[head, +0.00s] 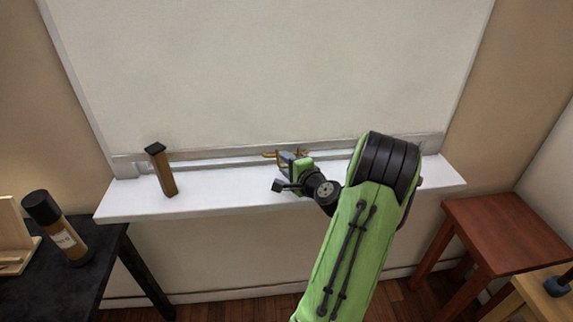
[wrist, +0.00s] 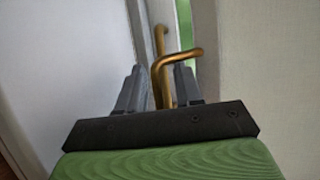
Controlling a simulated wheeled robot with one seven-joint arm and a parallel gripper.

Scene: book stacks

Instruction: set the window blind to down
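The window blind (head: 270,70) is a cream sheet that covers nearly all of the window in the head view. Its lower edge is close to the sill. A brass handle (head: 270,155) with bent ends sits at the middle of that lower edge. It shows large in the wrist view (wrist: 163,75). My gripper (head: 287,158) is at the handle, just above the sill. In the wrist view my gripper (wrist: 160,85) is open, with brass between its two fingers. The right finger is close to the brass; contact cannot be told. The arm partly hides the right part of the lower edge.
The white sill (head: 225,195) runs below the window. A brown bottle with a black cap (head: 163,172) stands on it to the left. A black table (head: 85,270) with another bottle (head: 62,235) is at left. A red-brown stool (head: 505,235) is at right. A narrow green strip (wrist: 185,25) shows beside the handle.

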